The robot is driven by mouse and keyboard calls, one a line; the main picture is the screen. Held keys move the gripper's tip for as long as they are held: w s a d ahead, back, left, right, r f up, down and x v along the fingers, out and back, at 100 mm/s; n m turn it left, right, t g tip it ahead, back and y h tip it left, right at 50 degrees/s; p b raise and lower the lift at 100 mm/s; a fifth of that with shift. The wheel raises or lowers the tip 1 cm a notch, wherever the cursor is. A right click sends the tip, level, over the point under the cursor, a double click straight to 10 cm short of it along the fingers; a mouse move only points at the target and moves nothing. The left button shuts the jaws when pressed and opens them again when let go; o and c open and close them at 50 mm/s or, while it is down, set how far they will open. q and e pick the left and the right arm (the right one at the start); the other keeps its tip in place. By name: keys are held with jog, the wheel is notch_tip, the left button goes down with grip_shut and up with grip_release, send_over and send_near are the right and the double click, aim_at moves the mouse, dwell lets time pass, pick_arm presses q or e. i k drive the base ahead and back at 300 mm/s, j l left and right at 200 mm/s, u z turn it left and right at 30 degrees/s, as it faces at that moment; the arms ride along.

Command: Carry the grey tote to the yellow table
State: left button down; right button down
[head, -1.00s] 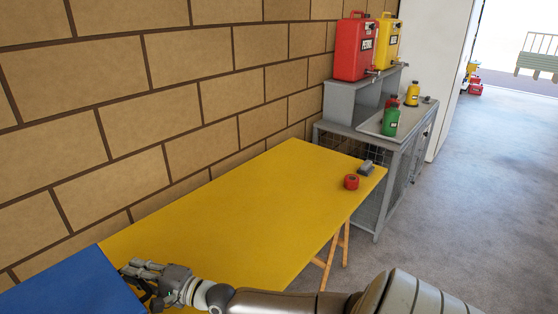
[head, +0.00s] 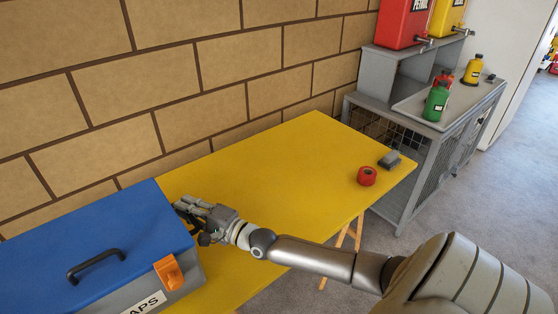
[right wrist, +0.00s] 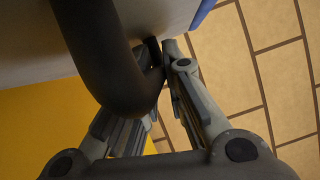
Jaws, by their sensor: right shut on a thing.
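The grey tote (head: 190,288) is at the lower left of the head view, with a blue lid (head: 120,226), a black lid handle, an orange latch and a partly cut-off label. It overlaps the left part of the yellow table (head: 270,175); I cannot tell whether it rests on the top or hangs above it. My right gripper (head: 190,212) is at the tote's right end. In the right wrist view its fingers (right wrist: 155,90) are shut on a thick dark handle (right wrist: 130,85) beside the tote's grey wall. My left gripper is out of view.
A red tape roll (head: 367,176) and a small grey block (head: 390,160) lie near the table's right end. The middle of the table is clear. Behind it is a brick wall (head: 210,70). A grey mesh cabinet (head: 412,185) with bottles and canisters stands past the right end.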

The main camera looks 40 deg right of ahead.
aim_at(214, 244)
jog(key=l, duration=0.65)
jog(key=k+l, duration=0.1)
jog(key=l, duration=0.55)
